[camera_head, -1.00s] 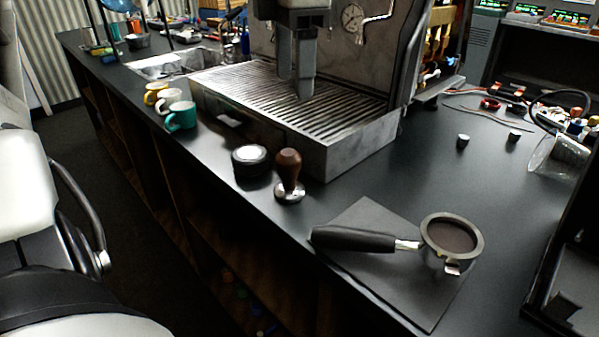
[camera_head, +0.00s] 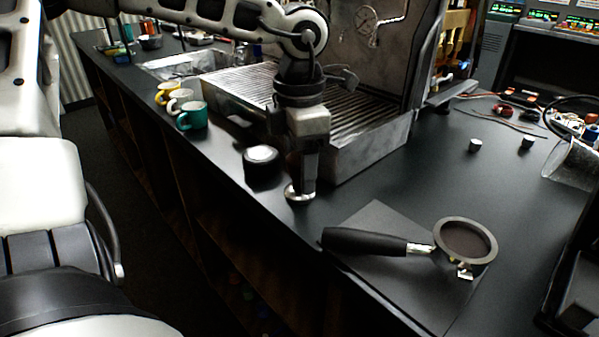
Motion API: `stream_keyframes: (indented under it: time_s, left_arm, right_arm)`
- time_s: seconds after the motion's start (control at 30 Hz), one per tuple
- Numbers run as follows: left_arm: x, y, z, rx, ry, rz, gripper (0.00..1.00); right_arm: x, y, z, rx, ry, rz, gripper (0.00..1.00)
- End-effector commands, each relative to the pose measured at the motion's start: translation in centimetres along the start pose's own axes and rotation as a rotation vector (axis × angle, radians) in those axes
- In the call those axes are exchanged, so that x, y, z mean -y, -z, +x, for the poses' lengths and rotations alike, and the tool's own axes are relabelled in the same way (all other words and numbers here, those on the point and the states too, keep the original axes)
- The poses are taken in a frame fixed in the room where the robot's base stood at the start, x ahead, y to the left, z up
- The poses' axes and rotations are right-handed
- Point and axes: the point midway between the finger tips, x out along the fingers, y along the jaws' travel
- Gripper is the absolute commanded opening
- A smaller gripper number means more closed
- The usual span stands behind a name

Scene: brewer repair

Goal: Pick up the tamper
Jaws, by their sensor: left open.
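The tamper (camera_head: 299,194) stands upright on the dark counter in front of the espresso machine. Its round metal base shows, while its brown wooden handle is mostly hidden behind my left gripper. My left gripper (camera_head: 304,172) points straight down over the tamper, with its fingers at the height of the handle. The jaws are open, and I cannot tell whether a finger touches the handle. My right gripper is not in view.
A black round puck-like tool (camera_head: 262,166) stands close left of the tamper. A portafilter (camera_head: 464,243) with coffee lies on a dark mat (camera_head: 376,222) to the right. The machine's drip tray (camera_head: 372,150) is right behind. Mugs (camera_head: 192,117) stand at the left.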

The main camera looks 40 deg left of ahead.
Motion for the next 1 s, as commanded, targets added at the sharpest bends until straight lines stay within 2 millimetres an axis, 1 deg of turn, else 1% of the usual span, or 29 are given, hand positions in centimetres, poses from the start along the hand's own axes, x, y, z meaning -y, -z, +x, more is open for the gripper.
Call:
stream_keyframes:
  time_s: [0.07, 0.27, 0.37, 0.4, 0.5, 0.83, 0.93, 1.0]
  left_arm:
    - [0.0, 0.0, 0.4, 0.000, 0.001, 0.000, 0.63]
    - [0.0, 0.0, 0.5, 0.001, 0.000, 0.000, 0.63]
    - [0.0, 0.0, 0.4, 0.001, 0.000, 0.000, 0.38]
    - [0.0, 0.0, 0.4, 0.001, 0.000, 0.000, 0.26]
    - [0.0, 0.0, 0.4, 0.001, 0.000, 0.000, 0.00]
    - [0.0, -0.1, 0.0, 0.003, -0.002, 0.000, 0.00]
    - [-0.1, -0.1, -0.8, 0.005, -0.003, 0.000, 0.00]
    - [0.0, -0.1, -1.6, 0.006, -0.004, -0.001, 0.00]
  right_arm:
    - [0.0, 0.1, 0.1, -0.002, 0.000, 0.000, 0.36]
    - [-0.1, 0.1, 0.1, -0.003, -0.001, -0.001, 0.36]
    - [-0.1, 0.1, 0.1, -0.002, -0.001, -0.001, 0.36]
    - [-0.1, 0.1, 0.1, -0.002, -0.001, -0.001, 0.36]
    - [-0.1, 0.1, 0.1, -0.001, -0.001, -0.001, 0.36]
    - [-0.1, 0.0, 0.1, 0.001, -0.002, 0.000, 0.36]
    - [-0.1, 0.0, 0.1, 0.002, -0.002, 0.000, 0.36]
    - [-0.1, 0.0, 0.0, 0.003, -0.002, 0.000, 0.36]
